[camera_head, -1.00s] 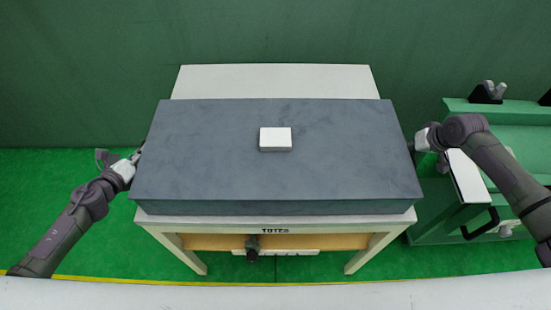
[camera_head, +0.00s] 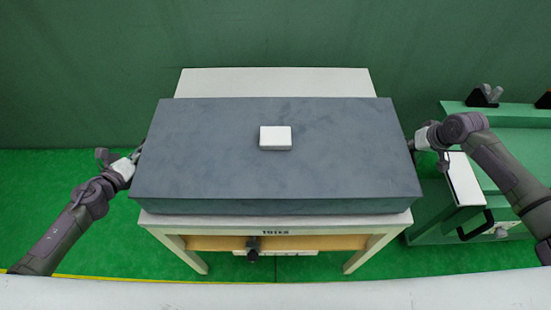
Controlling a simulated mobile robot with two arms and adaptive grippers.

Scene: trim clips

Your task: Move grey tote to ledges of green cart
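The grey tote (camera_head: 220,165) is a large dark grey box with a small white block (camera_head: 275,137) on its top. It lies on a pale table (camera_head: 200,82) marked with a label at its front. My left gripper (camera_head: 137,155) is at the tote's left side, with its fingertips partly hidden by the tote's edge. My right gripper (camera_head: 414,144) is at the tote's right side. Its fingers are too small and hidden to tell whether they hold the tote. The green cart (camera_head: 520,150) stands to the right of the table, partly out of the picture.
A white plate (camera_head: 464,182) and a black handle (camera_head: 477,228) are on the cart's near left side. Dark bracket-like pieces (camera_head: 484,97) stand on the cart's far edge. A green wall (camera_head: 280,30) is behind the table. Green floor (camera_head: 50,180) is free at the left.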

